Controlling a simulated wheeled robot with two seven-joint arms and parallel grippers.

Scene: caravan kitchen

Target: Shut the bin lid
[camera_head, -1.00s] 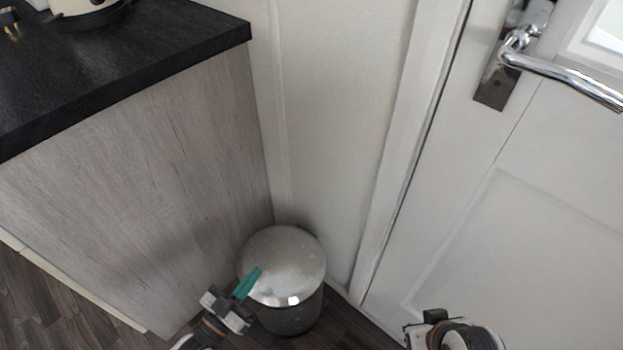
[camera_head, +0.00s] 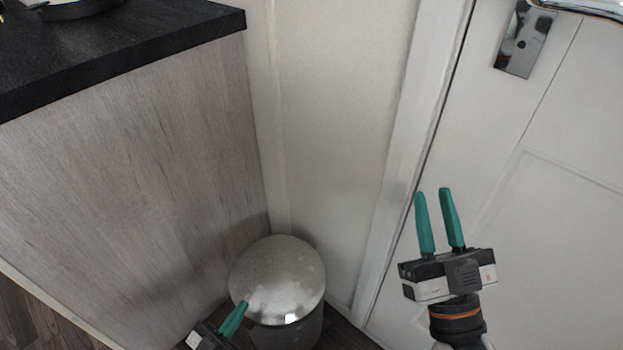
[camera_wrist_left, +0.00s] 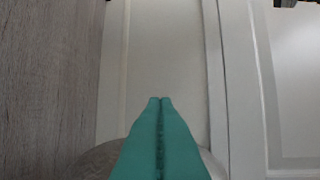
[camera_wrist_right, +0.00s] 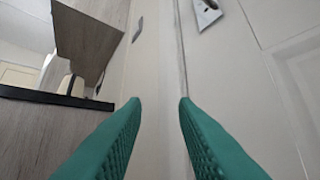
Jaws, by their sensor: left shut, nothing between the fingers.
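The bin (camera_head: 288,336) stands on the floor in the corner between the counter side and the wall. Its round metal lid (camera_head: 280,268) lies flat across the top and looks down on the bin. My left gripper (camera_head: 243,306) is shut and empty, its teal fingertips over the lid's near left edge; whether they touch it I cannot tell. In the left wrist view the shut fingers (camera_wrist_left: 160,100) hide part of the grey lid (camera_wrist_left: 98,160). My right gripper (camera_head: 433,192) is open and empty, raised in front of the door, right of the bin.
The wood-grain counter side (camera_head: 130,170) with a black worktop (camera_head: 120,45) is close on the left. A white door (camera_head: 560,220) with a metal handle plate (camera_head: 524,42) is on the right. Dark floor (camera_head: 45,325) shows at lower left.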

